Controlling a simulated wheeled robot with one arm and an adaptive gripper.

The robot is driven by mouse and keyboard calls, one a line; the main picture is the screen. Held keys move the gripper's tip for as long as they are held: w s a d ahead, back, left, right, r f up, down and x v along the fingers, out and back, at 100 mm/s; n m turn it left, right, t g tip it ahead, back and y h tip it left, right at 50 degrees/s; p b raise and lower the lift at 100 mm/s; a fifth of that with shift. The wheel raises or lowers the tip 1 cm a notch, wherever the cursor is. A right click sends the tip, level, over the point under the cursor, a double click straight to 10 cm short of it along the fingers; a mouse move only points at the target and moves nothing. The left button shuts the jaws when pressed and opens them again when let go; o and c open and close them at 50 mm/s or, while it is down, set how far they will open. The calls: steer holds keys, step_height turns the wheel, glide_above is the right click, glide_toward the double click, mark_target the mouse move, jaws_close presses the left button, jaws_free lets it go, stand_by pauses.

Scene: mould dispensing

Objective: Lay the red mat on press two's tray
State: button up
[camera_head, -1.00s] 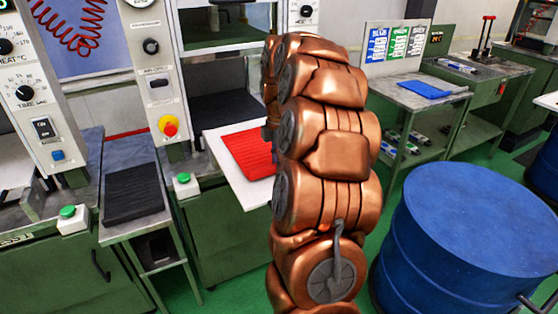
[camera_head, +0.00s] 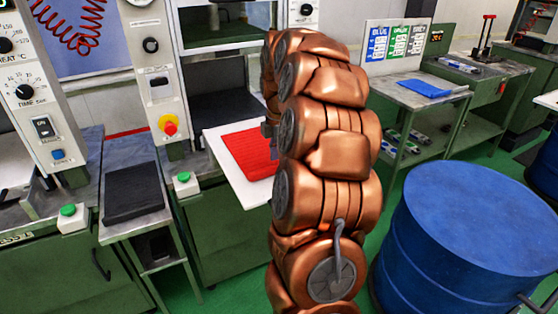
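The red mat (camera_head: 248,152) is a ribbed sheet. It appears to lie flat on the white tray (camera_head: 237,193) that sticks out in front of the middle press (camera_head: 165,85). The mat's right end is hidden behind my copper-coloured arm. The press's number is not readable. A small dark part of my gripper (camera_head: 268,130) shows at the arm's left edge, beside the mat's right side. The arm hides its fingers, so I cannot see whether they are open or touch the mat.
A black mat (camera_head: 133,192) lies on a small side table between the presses. A blue drum (camera_head: 460,235) stands close at the right. A blue mat (camera_head: 425,89) lies on the shelf table (camera_head: 395,93) behind it. Green floor shows between the presses and the drum.

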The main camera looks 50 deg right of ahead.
step_height(320, 180, up, 11)
stand_by(0.6)
steer(key=shift+a, duration=0.1)
